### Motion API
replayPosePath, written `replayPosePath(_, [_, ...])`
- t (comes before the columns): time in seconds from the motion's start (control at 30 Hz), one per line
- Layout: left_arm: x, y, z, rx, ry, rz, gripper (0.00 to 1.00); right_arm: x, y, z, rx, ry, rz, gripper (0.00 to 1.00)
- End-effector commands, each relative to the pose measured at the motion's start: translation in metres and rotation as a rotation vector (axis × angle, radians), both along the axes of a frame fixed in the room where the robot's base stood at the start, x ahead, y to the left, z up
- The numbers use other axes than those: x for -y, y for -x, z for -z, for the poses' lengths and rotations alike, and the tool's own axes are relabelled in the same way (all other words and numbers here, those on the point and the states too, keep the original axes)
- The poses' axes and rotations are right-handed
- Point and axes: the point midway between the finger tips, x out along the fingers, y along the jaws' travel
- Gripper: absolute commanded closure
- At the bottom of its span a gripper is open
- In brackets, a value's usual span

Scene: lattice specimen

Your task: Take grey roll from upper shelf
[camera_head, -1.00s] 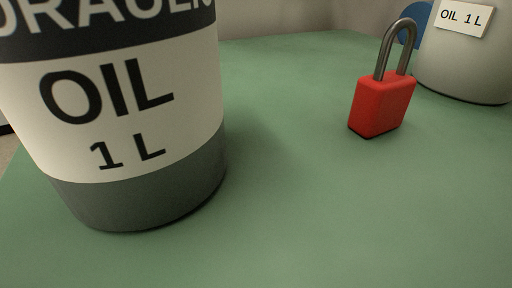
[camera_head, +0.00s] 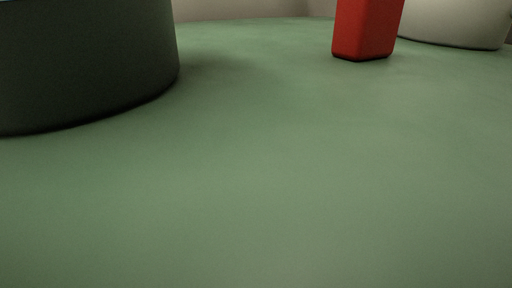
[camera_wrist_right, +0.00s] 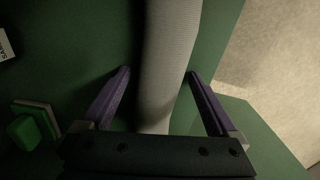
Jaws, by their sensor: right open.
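In the right wrist view a long pale grey roll (camera_wrist_right: 168,60) runs from the top edge down between the fingers of my right gripper (camera_wrist_right: 158,77). The gripper's two purple fingers are open, one on each side of the roll. A gap shows on the left side; the right fingertip is close to the roll's edge, and I cannot tell if it touches. The roll's lower end is hidden behind the gripper body. The roll and both grippers are out of the head view.
Green and pale blocks (camera_wrist_right: 32,124) and a white label (camera_wrist_right: 5,45) are at the left of the wrist view.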

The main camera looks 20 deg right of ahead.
Motion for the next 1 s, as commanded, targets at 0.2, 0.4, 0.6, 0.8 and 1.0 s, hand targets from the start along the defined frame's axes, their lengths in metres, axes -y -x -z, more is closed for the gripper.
replayPosePath(0.2, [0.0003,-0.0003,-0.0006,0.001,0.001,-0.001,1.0,-0.0001,-0.0001,-0.0006,0.0,0.0,0.0,0.24])
replayPosePath(0.4, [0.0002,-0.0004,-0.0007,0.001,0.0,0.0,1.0,-0.0001,0.0,-0.0006,0.0,0.0,0.0,0.47])
replayPosePath(0.6, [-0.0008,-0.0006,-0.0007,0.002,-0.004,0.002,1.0,0.0,0.0001,-0.0005,0.0,0.0,0.0,0.69])
replayPosePath(0.8, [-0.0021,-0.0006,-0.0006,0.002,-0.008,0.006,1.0,0.0,0.0001,-0.0005,0.0,0.0,0.001,0.92])
replayPosePath(1.0, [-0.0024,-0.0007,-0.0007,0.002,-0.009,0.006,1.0,0.0,-0.0001,-0.0007,0.0,0.0,0.001,1.0])
